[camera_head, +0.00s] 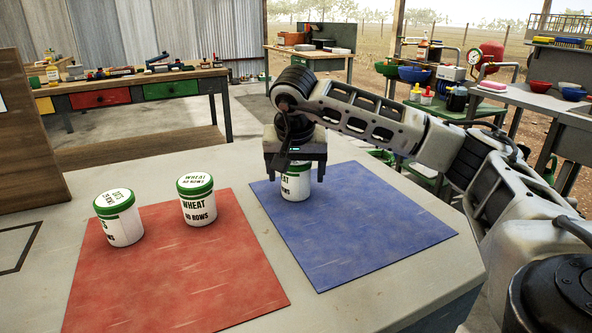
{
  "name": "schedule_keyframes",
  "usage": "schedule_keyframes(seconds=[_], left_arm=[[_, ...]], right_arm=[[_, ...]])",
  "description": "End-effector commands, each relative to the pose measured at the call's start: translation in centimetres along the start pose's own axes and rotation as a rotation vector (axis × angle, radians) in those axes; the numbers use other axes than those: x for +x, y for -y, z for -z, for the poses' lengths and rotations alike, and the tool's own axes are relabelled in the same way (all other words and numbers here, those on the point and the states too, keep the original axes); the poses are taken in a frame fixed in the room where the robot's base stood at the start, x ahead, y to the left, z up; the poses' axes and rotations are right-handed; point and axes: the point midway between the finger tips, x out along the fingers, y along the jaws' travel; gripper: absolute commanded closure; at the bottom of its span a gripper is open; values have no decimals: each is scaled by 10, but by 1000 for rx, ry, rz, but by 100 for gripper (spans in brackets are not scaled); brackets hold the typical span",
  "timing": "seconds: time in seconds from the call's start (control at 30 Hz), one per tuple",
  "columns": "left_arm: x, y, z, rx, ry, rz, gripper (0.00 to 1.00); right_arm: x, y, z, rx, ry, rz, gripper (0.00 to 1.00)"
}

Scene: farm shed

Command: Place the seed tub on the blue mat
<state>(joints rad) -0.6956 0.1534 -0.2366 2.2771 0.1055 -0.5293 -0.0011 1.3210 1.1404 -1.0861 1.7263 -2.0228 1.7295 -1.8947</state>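A white seed tub (296,187) with a green lid edge is at the far left part of the blue mat (365,225). My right gripper (295,165) is directly above it, pointing down, and covers its top. The fingers are mostly hidden, so I cannot tell whether they grip the tub, nor whether its base rests on the mat. Two more white tubs with green lids are at the red mat (180,275): a wheat tub (197,203) on its far part and an oats tub (121,225) at its far left edge. My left gripper is not in view.
The pale table (225,172) is clear between the mats and at the front right. A black outline (15,250) marks its left side. A wooden panel (25,135) stands at the left. Workbenches with tools and bowls (415,73) are in the background.

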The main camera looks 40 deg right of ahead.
Motion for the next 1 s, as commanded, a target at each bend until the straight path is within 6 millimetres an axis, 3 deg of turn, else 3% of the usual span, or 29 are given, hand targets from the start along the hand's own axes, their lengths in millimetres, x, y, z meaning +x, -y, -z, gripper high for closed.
schedule_keyframes(seconds=[0.27,0.7,1.0], left_arm=[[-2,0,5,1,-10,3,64],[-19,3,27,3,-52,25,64],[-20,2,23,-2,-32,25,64]], right_arm=[[-11,0,2,0,-2,2,22],[-100,1,2,0,-3,3,22],[-123,0,1,-1,0,0,22]])
